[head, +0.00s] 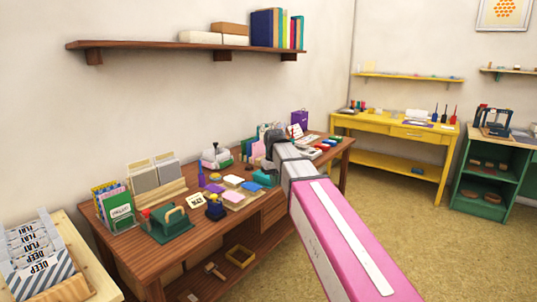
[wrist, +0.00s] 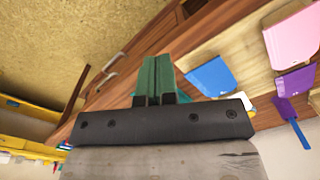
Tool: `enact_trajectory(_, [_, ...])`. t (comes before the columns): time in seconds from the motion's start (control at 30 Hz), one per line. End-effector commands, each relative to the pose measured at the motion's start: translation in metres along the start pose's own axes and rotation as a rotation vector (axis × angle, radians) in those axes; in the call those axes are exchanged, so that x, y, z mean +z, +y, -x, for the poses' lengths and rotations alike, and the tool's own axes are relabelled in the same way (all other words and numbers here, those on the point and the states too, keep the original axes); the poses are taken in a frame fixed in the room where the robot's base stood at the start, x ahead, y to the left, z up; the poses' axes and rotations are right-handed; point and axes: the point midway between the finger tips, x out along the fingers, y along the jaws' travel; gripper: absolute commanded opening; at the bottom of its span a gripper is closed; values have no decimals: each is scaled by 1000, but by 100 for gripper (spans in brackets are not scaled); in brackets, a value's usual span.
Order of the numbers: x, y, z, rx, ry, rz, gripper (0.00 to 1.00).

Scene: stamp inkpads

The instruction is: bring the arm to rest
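My gripper (head: 270,141) is at the end of my raised pink and white arm, over the right part of the wooden desk (head: 190,247). In the wrist view its two green fingers (wrist: 155,75) stand side by side on the dark gripper bar with only a thin seam between them. They look shut, and I see nothing held between them. Blue (wrist: 213,77), pink (wrist: 292,38) and purple (wrist: 290,92) flat items lie beyond the fingers. The arm hides part of the desk in the head view.
The desk holds folders, pads and stamp gear, including a green-based stamp press (head: 168,224). A wall shelf (head: 185,45) hangs above. A yellow table (head: 393,128) and a green cabinet (head: 480,202) stand at the back right. The floor (head: 400,220) right of the arm is clear.

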Motion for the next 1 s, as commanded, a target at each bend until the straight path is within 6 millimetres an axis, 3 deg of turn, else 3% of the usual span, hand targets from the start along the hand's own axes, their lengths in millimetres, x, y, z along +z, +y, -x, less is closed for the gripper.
enact_trajectory(0.27, [30,23,-55,0,-2,-55,0])
enact_trajectory(0.37, [48,35,-84,0,-2,-87,0])
enact_trajectory(0.7, [133,76,-191,0,-1,-217,0])
enact_trajectory(1.0, [205,94,-255,0,2,-316,0])
